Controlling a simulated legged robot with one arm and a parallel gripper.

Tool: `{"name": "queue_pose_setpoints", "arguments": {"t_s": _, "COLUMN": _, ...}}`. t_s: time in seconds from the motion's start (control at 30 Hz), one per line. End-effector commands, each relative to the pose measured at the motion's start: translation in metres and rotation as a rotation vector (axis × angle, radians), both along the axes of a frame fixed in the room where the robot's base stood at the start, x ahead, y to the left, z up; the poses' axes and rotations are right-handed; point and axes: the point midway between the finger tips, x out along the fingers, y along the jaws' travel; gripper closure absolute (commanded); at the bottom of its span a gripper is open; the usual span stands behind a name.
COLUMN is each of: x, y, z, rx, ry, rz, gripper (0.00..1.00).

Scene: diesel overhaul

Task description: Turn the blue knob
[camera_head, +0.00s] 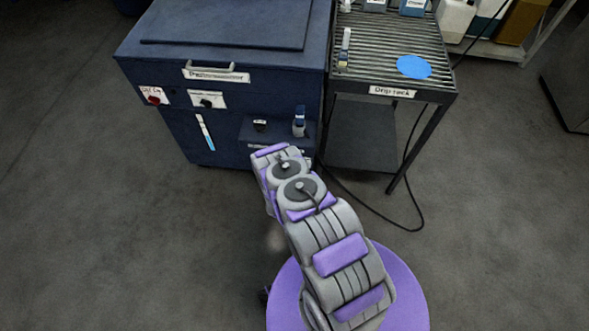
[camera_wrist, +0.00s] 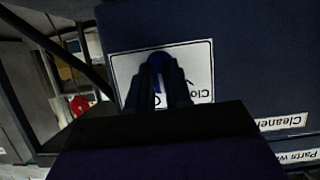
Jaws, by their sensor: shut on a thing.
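In the wrist view, the blue knob (camera_wrist: 157,62) stands in front of a white label panel (camera_wrist: 200,62) on a dark blue face. My gripper (camera_wrist: 158,88) has its two dark fingers on either side of the knob's blue part, shut on it. The fingers hide part of the knob and of the label's lettering. In the head view, my arm reaches to the lower right of the dark blue cabinet (camera_head: 225,30); the arm hides my gripper and the knob there.
The cabinet front carries a red knob (camera_head: 153,98) and a dark knob (camera_head: 207,102). A black cable (camera_head: 385,226) lies on the floor. The floor at left is clear.

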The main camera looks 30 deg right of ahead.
Motion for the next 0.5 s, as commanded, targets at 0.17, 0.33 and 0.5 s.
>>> {"name": "queue_pose_setpoints", "arguments": {"t_s": 0.17, "x": -0.0036, "y": -0.0022, "z": -0.0036, "rx": 0.142, "ry": -0.085, "rz": -0.001, "gripper": 1.0}}
{"name": "queue_pose_setpoints", "arguments": {"t_s": 0.33, "x": -0.0047, "y": -0.0039, "z": -0.0046, "rx": 0.272, "ry": -0.175, "rz": -0.001, "gripper": 1.0}}
{"name": "queue_pose_setpoints", "arguments": {"t_s": 0.5, "x": -0.0063, "y": -0.0047, "z": -0.0062, "rx": 0.39, "ry": -0.252, "rz": -0.001, "gripper": 1.0}}
